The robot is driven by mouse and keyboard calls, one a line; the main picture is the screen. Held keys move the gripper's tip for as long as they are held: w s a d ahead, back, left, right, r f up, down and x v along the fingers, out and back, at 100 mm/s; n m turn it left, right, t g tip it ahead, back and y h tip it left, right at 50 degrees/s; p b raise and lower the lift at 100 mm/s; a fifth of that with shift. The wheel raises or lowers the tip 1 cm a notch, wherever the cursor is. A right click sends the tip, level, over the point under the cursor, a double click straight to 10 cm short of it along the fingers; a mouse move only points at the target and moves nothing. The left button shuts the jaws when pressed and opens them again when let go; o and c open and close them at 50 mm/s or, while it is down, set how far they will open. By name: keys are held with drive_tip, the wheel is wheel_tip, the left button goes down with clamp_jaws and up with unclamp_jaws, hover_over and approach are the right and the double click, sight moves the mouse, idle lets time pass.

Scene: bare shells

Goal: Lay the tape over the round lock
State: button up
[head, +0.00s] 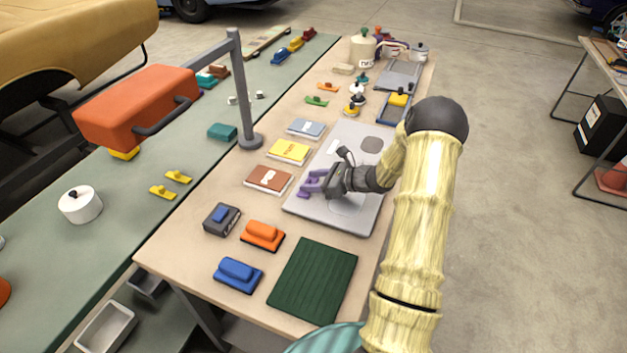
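My gripper (311,184), with purple fingers, is low over the left edge of a grey board (362,222) on the beige workbench. Two purple prongs show with a gap between them, and I see nothing held there. The board has a dark rounded patch (372,144) and a paler round patch, partly hidden by my wrist. A small white piece and a dark piece (346,156) are on the board just beyond my gripper. I cannot tell which thing is the tape or the round lock. A dark grey block with a blue top (222,218) sits at the bench's left edge.
Brown, yellow and blue booklets (268,179) lie left of the board. Orange and blue blocks (238,274) and a green ribbed mat (313,281) are nearer. A grey post (243,95) rises at the bench's left edge. Pots and small items crowd the far end.

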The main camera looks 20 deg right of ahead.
drive_tip(key=b+v, duration=0.1)
drive_tip(key=v, duration=1.1)
drive_tip(key=shift+s, duration=0.1)
drive_tip(key=s+a+r+n+g+h, duration=0.2)
drive_tip(key=s+a+n+g+h, duration=0.1)
drive_tip(key=s+a+n, duration=0.6)
drive_tip(key=s+a+r+n+g+h, duration=0.3)
drive_tip(key=s+a+n+h, duration=0.3)
drive_tip(key=n, duration=1.2)
drive_tip(key=s+a, duration=0.3)
drive_tip(key=a, duration=0.2)
drive_tip(key=shift+g, duration=0.4)
